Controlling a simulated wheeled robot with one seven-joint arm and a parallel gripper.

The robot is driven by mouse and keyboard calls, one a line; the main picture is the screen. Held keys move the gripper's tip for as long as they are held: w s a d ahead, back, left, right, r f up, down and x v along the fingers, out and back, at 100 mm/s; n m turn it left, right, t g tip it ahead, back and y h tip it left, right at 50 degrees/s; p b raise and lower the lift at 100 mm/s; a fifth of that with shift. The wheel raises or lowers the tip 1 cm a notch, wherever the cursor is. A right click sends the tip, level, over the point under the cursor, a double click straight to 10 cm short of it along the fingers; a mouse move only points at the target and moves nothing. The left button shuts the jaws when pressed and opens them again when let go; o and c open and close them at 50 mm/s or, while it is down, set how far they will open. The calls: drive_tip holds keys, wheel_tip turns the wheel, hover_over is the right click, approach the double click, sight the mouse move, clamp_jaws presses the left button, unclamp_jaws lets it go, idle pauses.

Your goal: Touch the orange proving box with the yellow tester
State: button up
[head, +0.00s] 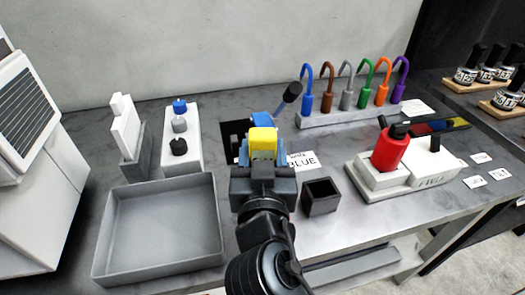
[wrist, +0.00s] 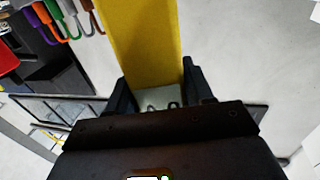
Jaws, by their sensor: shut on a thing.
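The yellow tester (head: 263,141) is held upright in my gripper (head: 263,168), over the middle of the grey bench. In the wrist view the yellow tester (wrist: 145,40) runs up between the two black fingers of my gripper (wrist: 160,85), which are shut on it. I cannot make out an orange proving box in either view. The only orange thing that shows clearly is a hooked piece (head: 382,88) in the row at the back. Blue parts (head: 261,119) show just behind the tester, and my gripper hides part of what lies there.
A grey tray (head: 158,265) lies at the front left. A small dark open box (head: 321,197) stands right of my gripper. A white unit holds a red cylinder (head: 391,150) at the right. A dark lever (head: 290,94) rises behind the tester. A "BLUE" card (head: 303,161) lies nearby.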

sight(263, 129)
drive_tip(key=shift+f+b, duration=0.75)
drive_tip(key=shift+b, duration=0.1)
idle(2.1)
drive_tip(key=shift+r, duration=0.1)
drive_tip(key=shift+r+p, duration=2.3)
drive_tip(key=shift+r, duration=1.4)
